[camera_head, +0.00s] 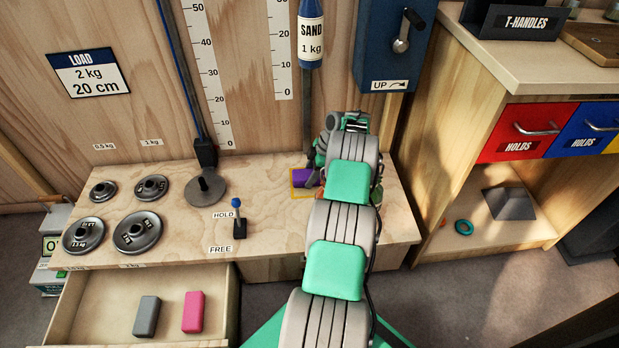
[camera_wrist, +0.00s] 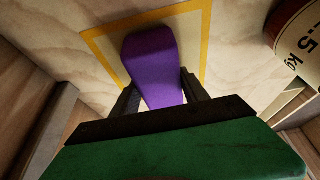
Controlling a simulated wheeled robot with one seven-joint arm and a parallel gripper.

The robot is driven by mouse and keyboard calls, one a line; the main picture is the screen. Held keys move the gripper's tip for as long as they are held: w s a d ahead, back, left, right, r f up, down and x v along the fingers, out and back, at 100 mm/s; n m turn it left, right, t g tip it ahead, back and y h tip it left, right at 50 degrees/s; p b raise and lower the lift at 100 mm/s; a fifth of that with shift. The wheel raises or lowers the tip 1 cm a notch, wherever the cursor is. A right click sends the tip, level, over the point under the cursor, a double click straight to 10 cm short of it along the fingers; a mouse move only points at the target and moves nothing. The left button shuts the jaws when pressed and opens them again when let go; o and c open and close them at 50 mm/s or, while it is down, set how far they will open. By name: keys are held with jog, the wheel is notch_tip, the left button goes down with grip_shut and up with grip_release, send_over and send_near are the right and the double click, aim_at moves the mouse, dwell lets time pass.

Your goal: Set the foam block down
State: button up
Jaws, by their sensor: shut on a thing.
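The purple foam block (camera_wrist: 152,60) is between the two dark fingers of my gripper (camera_wrist: 160,90), which is shut on it. In the wrist view the block lies over a yellow-outlined square (camera_wrist: 207,28) on the wooden bench. In the head view only a small part of the purple block (camera_head: 303,178) shows at that outline, left of my gripper (camera_head: 317,180). My arm hides the rest. I cannot tell whether the block touches the bench.
A cylinder marked .5 kg (camera_wrist: 300,45) stands close by at the right in the wrist view. Several disc weights (camera_head: 137,231) and a HOLD/FREE lever (camera_head: 239,226) are on the bench's left. The open drawer (camera_head: 85,310) holds a grey block (camera_head: 146,316) and a pink block (camera_head: 193,312).

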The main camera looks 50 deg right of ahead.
jog(key=shift+f, duration=0.1)
jog(key=o, duration=1.3)
jog(key=shift+o, duration=0.2)
